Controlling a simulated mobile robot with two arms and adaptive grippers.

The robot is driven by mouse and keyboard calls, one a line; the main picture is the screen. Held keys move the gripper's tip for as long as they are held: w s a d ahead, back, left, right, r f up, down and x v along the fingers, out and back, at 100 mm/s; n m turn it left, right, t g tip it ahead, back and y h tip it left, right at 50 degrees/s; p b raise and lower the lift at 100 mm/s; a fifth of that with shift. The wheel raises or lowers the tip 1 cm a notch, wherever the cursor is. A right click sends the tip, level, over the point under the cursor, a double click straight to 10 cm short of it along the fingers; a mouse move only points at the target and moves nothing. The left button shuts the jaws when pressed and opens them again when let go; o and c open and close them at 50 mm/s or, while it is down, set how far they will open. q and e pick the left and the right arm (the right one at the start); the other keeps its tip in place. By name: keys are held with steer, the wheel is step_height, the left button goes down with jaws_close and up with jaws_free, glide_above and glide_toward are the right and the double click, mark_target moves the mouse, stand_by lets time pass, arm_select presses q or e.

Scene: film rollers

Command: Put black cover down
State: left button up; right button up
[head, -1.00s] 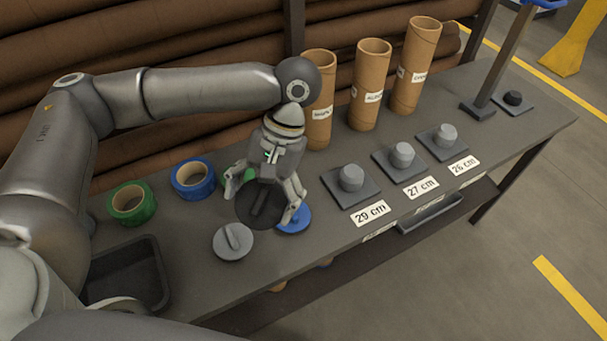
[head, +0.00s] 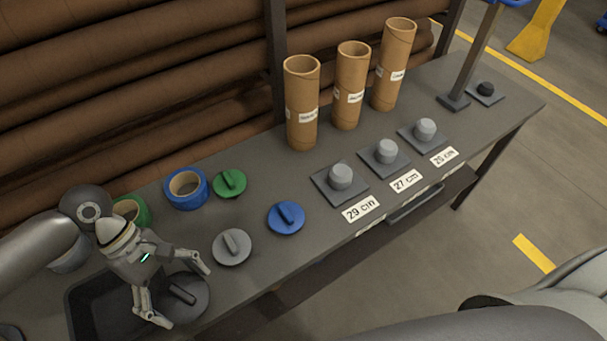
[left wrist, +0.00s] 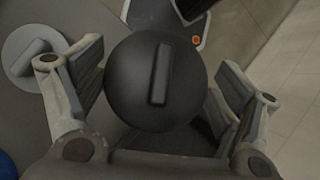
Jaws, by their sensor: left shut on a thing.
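The black cover (head: 190,308) is a round dark disc with a bar handle. My left gripper (head: 180,291) is shut on it at the front left of the bench, beside the black tray (head: 75,312). In the left wrist view the cover (left wrist: 130,85) sits between the two fingers of the gripper (left wrist: 160,88). I cannot tell whether its underside touches the bench. The grey cover (head: 231,249) lies just right of the gripper, and its edge shows in the left wrist view (left wrist: 25,65). My right gripper is not in view.
The blue cover (head: 286,218) and green cover (head: 229,184) lie on the bench (head: 260,270). A blue tape roll (head: 186,189) and a partly hidden green roll (head: 138,211) stand behind. Three cardboard tubes (head: 302,103) and labelled grey pegs (head: 341,177) are farther right.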

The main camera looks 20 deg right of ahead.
mark_target(192, 312)
arm_select(q)
steer(key=n+h, duration=0.1)
steer(key=s+n+t+p, duration=0.1)
steer(key=n, duration=0.1)
steer(key=shift+s+a+h, duration=0.15)
steer(key=shift+s+h, duration=0.1)
steer(key=shift+h, duration=0.15)
steer(key=n+t, duration=0.1)
steer(key=s+r+n+t+h+p, duration=0.1)
steer(key=n, duration=0.1)
steer(key=shift+s+a+n+h, duration=0.2)
steer(key=shift+a+n+h, duration=0.1)
steer(key=shift+a, duration=0.1)
steer(key=r+n+t, duration=0.1)
steer(key=s+r+n+t+p, duration=0.1)
steer(key=s+r+n+t+h, duration=0.1)
steer(key=shift+a+n+p, duration=0.3)
steer(key=shift+a+p, duration=0.05)
steer(key=shift+p, duration=0.05)
steer(key=shift+s+d+r+n+t, duration=0.1)
steer(key=shift+s+r+n+t, duration=0.15)
steer(key=shift+r+n+t, duration=0.4)
steer(key=shift+w+r, duration=0.1)
